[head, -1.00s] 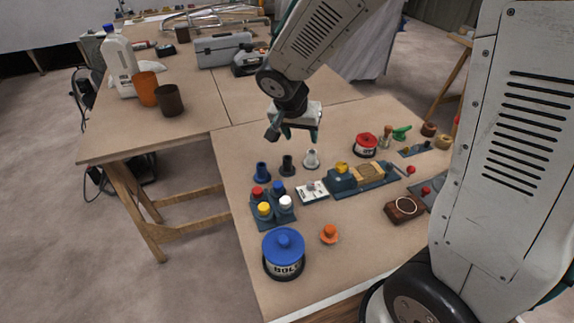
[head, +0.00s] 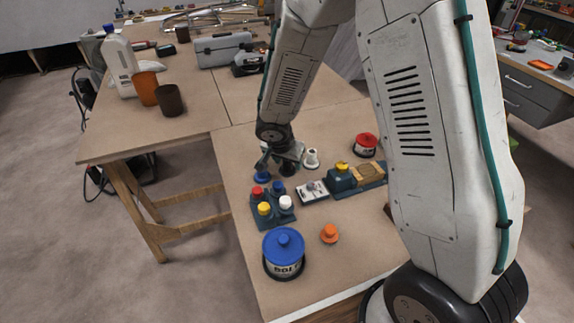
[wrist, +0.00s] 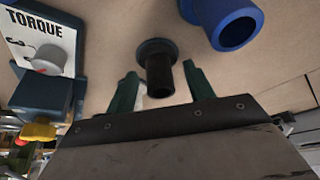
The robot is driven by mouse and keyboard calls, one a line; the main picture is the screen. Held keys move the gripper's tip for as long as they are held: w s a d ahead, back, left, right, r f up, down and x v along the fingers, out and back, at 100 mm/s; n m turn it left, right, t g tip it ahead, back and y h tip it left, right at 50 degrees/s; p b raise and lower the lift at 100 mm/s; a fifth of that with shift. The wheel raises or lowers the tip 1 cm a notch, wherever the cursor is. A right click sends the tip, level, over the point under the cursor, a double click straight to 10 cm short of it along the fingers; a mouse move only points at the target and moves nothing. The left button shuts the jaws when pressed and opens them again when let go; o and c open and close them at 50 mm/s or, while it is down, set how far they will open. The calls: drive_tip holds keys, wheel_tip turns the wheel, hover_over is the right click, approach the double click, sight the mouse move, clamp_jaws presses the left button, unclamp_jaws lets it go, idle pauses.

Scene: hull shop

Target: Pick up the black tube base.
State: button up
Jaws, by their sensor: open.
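The black tube base (wrist: 157,62) stands on the table, its open top towards the wrist camera. In the wrist view it shows between the two green fingers of my gripper (wrist: 162,84), with a gap on both sides. The gripper is open and empty. In the head view my gripper (head: 279,160) is low over the spot between the blue tube and the white tube, and hides the black base there.
A blue tube base (head: 262,177) stands close on the left and a white one (head: 311,158) on the right. A tray of coloured caps (head: 272,210), a torque card box (head: 313,191) and a blue-lidded bolt tub (head: 284,254) stand nearer.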

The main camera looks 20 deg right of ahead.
drive_tip(key=shift+f, duration=0.1)
drive_tip(key=c, duration=1.1)
